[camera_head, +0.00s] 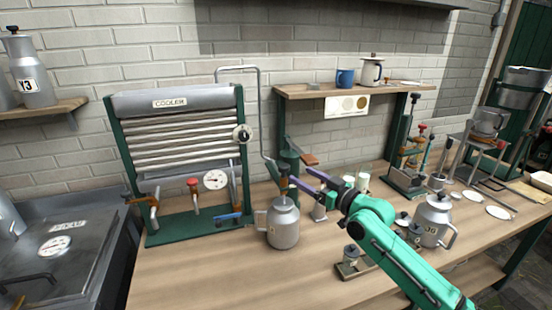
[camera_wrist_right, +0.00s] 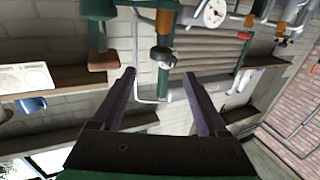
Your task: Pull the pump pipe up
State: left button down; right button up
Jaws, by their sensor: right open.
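The grey pump pipe (camera_head: 260,110) rises behind the bench. It bends over at the top toward the cooler (camera_head: 178,104); its lower end runs to the green pump (camera_head: 287,160) with a brown handle. My right gripper (camera_head: 299,175) has its two purple fingers spread beside the pump's lower part, above and right of a grey lidded can (camera_head: 283,226). In the right wrist view the open fingers (camera_wrist_right: 158,74) point toward the cooler, and a bent grey pipe (camera_wrist_right: 140,60) shows between them, with nothing held. I cannot tell the depth between fingers and pipe. My left gripper is out of view.
A small shelf (camera_head: 300,92) with a blue mug (camera_head: 345,77) stands behind the pump. A metal vat (camera_head: 60,250) is at the left. The front of the bench is clear left of my arm.

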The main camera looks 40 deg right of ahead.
aim_at(280, 165)
jog(key=w+p, duration=0.1)
jog(key=w, duration=0.2)
jog(key=w+p, duration=0.1)
jog(key=w, duration=0.3)
jog(key=w+p, duration=0.1)
jog(key=w, duration=0.3)
jog(key=shift+w+a+f, duration=0.1)
jog(key=shift+a+f, duration=0.05)
jog(key=shift+a, duration=0.15)
jog(key=shift+w, duration=0.25)
jog(key=shift+w+a+f, duration=0.1)
jog(key=shift+w, duration=0.15)
grip_shut()
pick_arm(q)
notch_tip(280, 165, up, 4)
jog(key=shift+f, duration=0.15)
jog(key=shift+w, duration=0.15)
